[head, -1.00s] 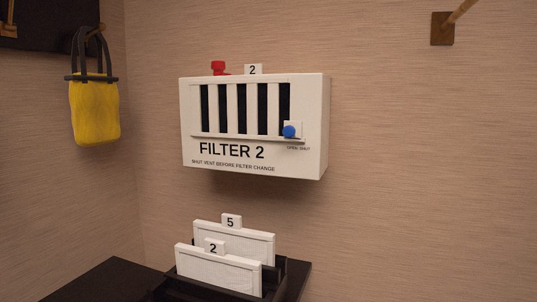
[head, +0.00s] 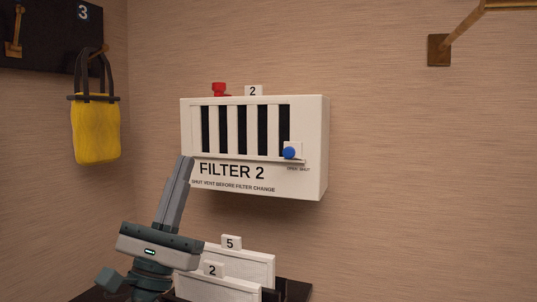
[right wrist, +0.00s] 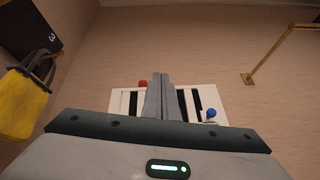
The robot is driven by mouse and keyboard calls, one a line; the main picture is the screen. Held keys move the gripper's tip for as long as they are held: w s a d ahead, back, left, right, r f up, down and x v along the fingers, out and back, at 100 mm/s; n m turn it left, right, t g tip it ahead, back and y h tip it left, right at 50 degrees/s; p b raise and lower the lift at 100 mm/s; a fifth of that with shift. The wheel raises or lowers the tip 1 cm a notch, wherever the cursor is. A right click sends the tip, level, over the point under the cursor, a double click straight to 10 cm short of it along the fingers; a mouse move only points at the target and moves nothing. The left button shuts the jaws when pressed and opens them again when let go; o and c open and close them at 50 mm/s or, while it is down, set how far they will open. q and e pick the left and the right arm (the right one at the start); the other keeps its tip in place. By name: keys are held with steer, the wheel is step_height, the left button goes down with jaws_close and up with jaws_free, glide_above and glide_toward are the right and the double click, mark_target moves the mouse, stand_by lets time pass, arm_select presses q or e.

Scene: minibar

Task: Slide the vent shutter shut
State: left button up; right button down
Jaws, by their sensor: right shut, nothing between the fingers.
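The white filter box (head: 315,150), labelled FILTER 2, is fixed to the wall. On its front is the slatted vent shutter (head: 233,125), with dark gaps showing between the white slats. A blue knob (head: 289,152) sits at the shutter's lower right, above small OPEN and SHUT lettering; it also shows in the right wrist view (right wrist: 211,113). My right gripper (head: 185,160) is shut and empty, pointing up. In the head view its tips overlap the box's lower left corner, left of the knob; contact cannot be told. My left gripper is not in view.
A red knob (head: 219,89) is on top of the box. Below, white filter panels marked 5 (head: 255,266) and 2 (head: 240,287) stand in a dark holder. A yellow bag (head: 95,132) hangs at left. A wooden bracket (head: 439,50) is upper right.

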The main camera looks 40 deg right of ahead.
steer(key=s+d+r+m+g+y, duration=0.1)
steer(key=m+y, duration=0.4)
steer(key=m, duration=0.5)
steer(key=s+d+r+m+g+y, duration=0.1)
steer(key=d+r+m+g+y, duration=0.3)
steer(key=m, duration=0.6)
steer(key=g+y, duration=0.2)
steer(key=shift+d+r+m+g, duration=0.15)
steer(key=shift+d+m+g, duration=0.15)
steer(key=shift+d, duration=0.15)
